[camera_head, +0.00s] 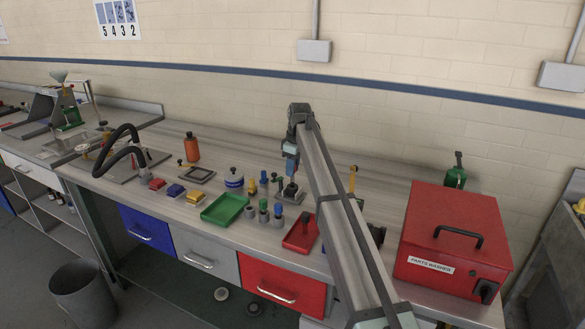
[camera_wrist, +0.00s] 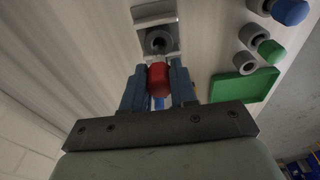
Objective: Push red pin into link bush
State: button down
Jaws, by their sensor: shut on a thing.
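In the wrist view the red pin (camera_wrist: 159,79) is held between the two blue-grey fingers of my gripper (camera_wrist: 159,84), which is shut on it. Just beyond the pin, the round grey link bush (camera_wrist: 158,41) with a dark bore stands on a light metal link plate (camera_wrist: 155,16). The pin's far end is close to the bush and roughly in line with the bore. I cannot tell whether they touch. In the head view my gripper (camera_head: 291,172) points down above the dark fixture (camera_head: 291,192) on the bench. The pin is too small to make out there.
A green tray (camera_head: 224,209), a red tray (camera_head: 301,232) and several bushes with coloured pins (camera_head: 264,212) stand near the fixture. The red parts washer (camera_head: 453,240) fills the right end of the bench. An orange bottle (camera_head: 192,148) stands farther left.

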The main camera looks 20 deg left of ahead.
aim_at(292, 183)
jog(key=shift+f, duration=2.25)
dwell(0.6)
jog(key=c, duration=0.8)
grip_release()
jog(key=shift+r, duration=0.1)
notch_tip(292, 183, up, 14)
jog(key=d, duration=0.1)
jog(key=shift+d+f, duration=0.25)
jog(key=shift+d, duration=0.1)
